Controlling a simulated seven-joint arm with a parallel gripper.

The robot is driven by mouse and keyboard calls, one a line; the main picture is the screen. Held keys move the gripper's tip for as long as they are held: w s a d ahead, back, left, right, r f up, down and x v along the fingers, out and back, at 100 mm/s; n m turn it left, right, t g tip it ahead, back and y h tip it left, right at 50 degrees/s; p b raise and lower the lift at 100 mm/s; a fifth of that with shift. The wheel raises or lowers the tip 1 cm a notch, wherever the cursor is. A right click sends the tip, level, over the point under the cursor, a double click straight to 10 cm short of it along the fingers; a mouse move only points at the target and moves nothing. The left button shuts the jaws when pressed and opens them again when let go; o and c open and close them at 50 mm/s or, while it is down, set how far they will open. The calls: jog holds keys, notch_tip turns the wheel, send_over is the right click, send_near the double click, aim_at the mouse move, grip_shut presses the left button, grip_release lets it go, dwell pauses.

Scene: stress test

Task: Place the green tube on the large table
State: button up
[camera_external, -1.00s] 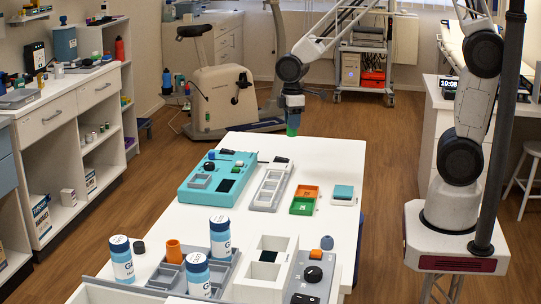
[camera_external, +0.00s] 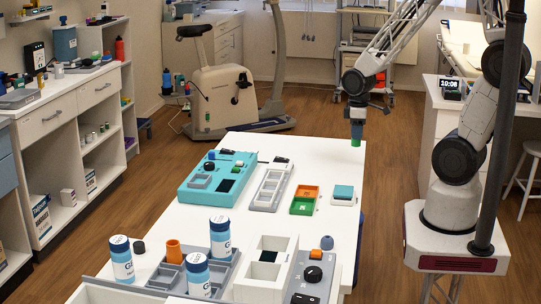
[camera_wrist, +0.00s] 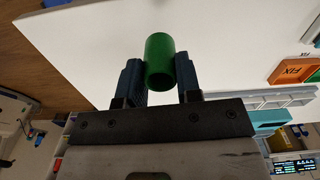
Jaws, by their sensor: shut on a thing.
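The green tube (camera_wrist: 159,60) is between the two dark fingers of my gripper (camera_wrist: 160,78) in the wrist view, and the gripper is shut on it. In the external view the tube (camera_external: 356,142) hangs below my gripper (camera_external: 356,128) at the far right corner of the large white table (camera_external: 290,146). The tabletop (camera_wrist: 230,40) fills much of the wrist view behind the tube. I cannot tell the exact height of the tube over the table or whether it is just past the edge.
The table's far end is clear. Nearer stand a teal device (camera_external: 190,190), a grey tray (camera_external: 270,187), an orange and green box (camera_external: 304,200) and a small white box with a teal top (camera_external: 343,195). Blue-and-white bottles (camera_external: 220,240) stand at the near end.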

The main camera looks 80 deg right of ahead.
jog(key=shift+m, duration=0.4)
jog(key=shift+s+d+f, duration=0.1)
jog(key=shift+s+f, duration=0.1)
jog(key=shift+s, duration=0.5)
jog(key=shift+s+d+f, duration=0.1)
jog(key=shift+s+f, duration=0.1)
jog(key=shift+s, duration=0.45)
jog(key=shift+s+f, duration=0.2)
jog(key=shift+s, duration=0.5)
jog(key=shift+w+d+f, duration=0.25)
jog(key=shift+w+d, duration=1)
jog(key=shift+w, duration=1.1)
jog(key=shift+w+d+f, duration=0.25)
jog(key=shift+w+d, duration=1)
jog(key=shift+w, duration=1.15)
jog(key=shift+w+d+f, duration=0.25)
jog(key=shift+w+d, duration=1)
jog(key=shift+w, duration=1.1)
jog(key=shift+f, duration=0.15)
jog(key=shift+f, duration=1.65)
jog(key=shift+f, duration=0.1)
jog(key=o, duration=0.9)
